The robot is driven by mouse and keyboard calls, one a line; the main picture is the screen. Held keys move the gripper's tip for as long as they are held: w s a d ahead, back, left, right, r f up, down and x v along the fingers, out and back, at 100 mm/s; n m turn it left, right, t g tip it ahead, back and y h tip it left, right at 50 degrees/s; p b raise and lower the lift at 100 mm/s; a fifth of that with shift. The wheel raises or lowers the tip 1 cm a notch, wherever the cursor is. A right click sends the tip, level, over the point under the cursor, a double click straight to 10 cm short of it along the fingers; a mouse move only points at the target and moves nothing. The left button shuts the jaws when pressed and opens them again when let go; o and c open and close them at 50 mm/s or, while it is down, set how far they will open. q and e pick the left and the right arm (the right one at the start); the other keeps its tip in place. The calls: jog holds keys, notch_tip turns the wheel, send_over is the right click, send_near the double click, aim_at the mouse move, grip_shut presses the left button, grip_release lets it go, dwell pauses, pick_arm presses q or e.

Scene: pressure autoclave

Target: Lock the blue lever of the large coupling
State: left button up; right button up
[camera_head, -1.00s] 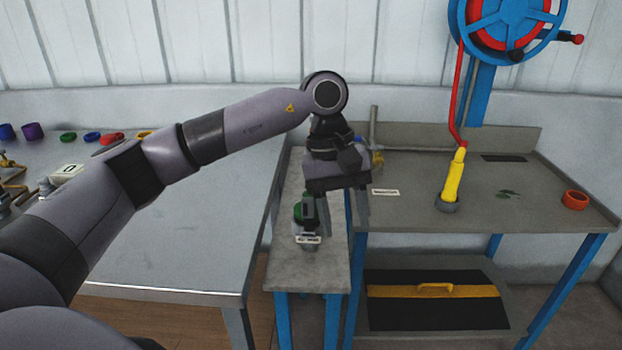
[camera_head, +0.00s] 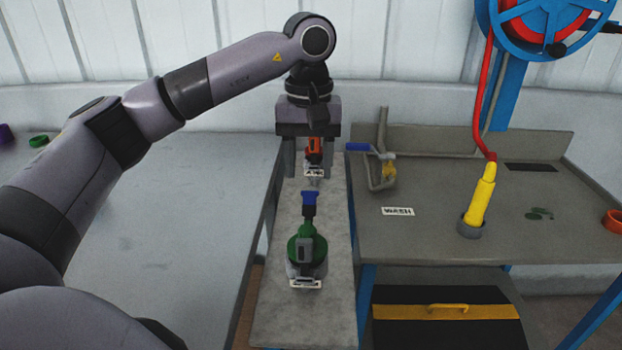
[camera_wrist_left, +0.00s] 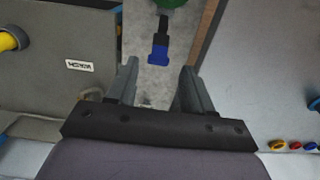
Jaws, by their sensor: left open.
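The large coupling (camera_head: 306,246) is a green round body on a grey base on the narrow grey bench. Its blue lever (camera_head: 309,198) sticks out from it toward the back of the bench. In the left wrist view the blue lever tip (camera_wrist_left: 158,54) lies beyond the fingertips, between their lines, with the green body (camera_wrist_left: 176,3) cut off at the top edge. My left gripper (camera_head: 311,172) is open and empty, pointing down above the bench, behind the lever and apart from it. My right gripper is not in view.
A small orange-red fitting (camera_head: 314,150) with a label stands behind the gripper. A pipe with a blue-handled valve (camera_head: 358,147) and a yellow nozzle (camera_head: 480,198) are on the right bench. The left table (camera_head: 180,220) is largely clear.

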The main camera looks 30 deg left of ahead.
aim_at(310, 194)
pick_arm(q)
jog(key=shift+w+a+f, duration=0.15)
jog(key=shift+w, duration=0.2)
notch_tip(310, 194, down, 7)
jog(key=shift+s+r, duration=0.1)
grip_shut()
